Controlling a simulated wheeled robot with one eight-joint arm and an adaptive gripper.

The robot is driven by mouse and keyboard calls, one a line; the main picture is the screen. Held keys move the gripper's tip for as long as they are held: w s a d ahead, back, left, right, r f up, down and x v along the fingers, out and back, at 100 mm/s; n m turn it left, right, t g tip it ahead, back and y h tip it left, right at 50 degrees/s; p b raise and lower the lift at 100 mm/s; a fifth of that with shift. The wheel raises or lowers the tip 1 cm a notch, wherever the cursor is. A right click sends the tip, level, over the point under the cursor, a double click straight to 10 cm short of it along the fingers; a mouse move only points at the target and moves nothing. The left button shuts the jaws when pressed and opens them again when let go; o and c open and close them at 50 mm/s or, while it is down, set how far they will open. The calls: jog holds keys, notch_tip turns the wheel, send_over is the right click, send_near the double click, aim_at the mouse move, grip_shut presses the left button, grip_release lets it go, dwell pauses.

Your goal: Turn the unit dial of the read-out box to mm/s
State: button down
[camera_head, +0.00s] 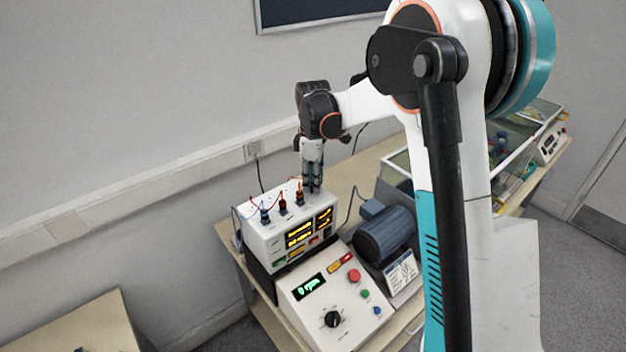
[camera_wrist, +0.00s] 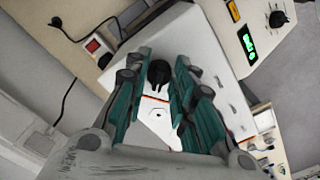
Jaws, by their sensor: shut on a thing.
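The read-out box (camera_head: 268,243) is white with orange lit displays on its front and stands on the bench. My gripper (camera_head: 313,186) points down onto the right part of its top. In the wrist view, my gripper (camera_wrist: 163,60) has its two fingers on either side of the black unit dial (camera_wrist: 158,75), shut on it. The dial stands on the white box top (camera_wrist: 195,35), with a red-edged marking beside it. In the head view the dial is hidden by my fingers. The unit labels are too small to read.
Cable plugs (camera_head: 283,205) stand on the box top just left of my gripper. In front is a console (camera_head: 300,312) with a green display, a black knob (camera_head: 333,319) and a red button. A blue-grey motor (camera_head: 384,232) stands to the right. The wall is close behind.

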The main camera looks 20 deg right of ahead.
jog(key=c, duration=1.4)
grip_release()
notch_tip(320, 180, up, 12)
jog(key=s+f+m+t+b, duration=0.1)
jog(key=s+m+t+b, duration=0.45)
jog(key=s, duration=1.15)
jog(key=s+f+m+t+b, duration=0.1)
jog(key=s+f+m+b, duration=0.6)
jog(key=s+f, duration=0.5)
jog(key=shift+s+a+t, duration=0.25)
jog(key=shift+s+t, duration=0.1)
jog(key=shift+s, duration=0.85)
